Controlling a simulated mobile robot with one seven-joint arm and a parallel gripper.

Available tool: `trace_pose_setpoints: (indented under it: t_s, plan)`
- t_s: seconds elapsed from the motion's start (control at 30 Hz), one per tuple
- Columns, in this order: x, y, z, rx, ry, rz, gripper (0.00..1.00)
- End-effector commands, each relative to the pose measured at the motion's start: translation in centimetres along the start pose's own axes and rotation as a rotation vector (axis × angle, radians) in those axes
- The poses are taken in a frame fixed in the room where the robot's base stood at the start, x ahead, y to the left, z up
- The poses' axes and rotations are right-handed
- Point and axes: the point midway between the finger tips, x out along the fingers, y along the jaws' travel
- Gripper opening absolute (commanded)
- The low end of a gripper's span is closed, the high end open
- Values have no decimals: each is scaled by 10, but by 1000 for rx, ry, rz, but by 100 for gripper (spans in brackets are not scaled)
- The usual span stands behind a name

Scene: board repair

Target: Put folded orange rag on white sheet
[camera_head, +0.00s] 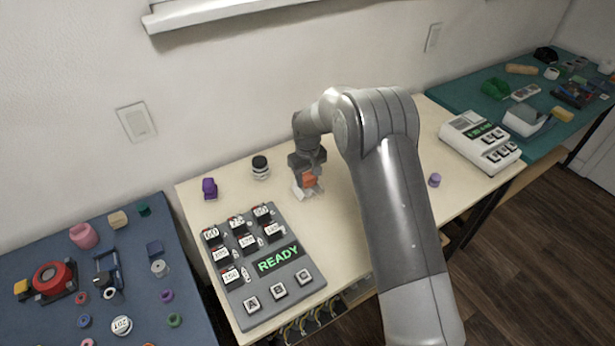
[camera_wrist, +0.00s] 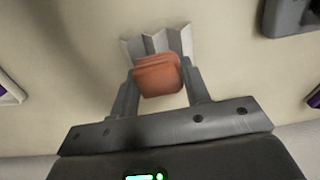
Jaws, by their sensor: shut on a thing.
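The folded orange rag (camera_wrist: 157,77) is between the two fingers of my gripper (camera_wrist: 160,88), which is shut on it. In the head view the rag (camera_head: 310,181) shows as a small orange block at the end of my gripper (camera_head: 308,184). The white sheet (camera_wrist: 179,40) looks pleated and lies on the cream table just beyond and beneath the rag in the wrist view. In the head view part of the sheet (camera_head: 298,191) shows by the gripper. The rag overlaps the sheet in view; I cannot tell whether they touch.
A grey panel marked READY (camera_head: 262,290) with several buttons is in front of my gripper. A purple object (camera_head: 209,188) and a black-and-white round stack (camera_head: 260,168) stand to the left. A small purple piece (camera_head: 434,180) and a white device (camera_head: 480,140) are to the right.

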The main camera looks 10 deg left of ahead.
Motion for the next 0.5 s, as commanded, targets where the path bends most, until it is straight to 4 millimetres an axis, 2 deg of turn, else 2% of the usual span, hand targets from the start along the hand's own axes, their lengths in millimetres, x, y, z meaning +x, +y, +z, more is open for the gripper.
trace_pose_setpoints:
  t_s: [0.17,0.2,0.43,0.5]
  plan:
    - [3,0,0,0,0,0,21]
    - [3,0,0,1,0,0,44]
    - [2,0,0,1,0,0,63]
    - [2,0,0,1,0,0,65]
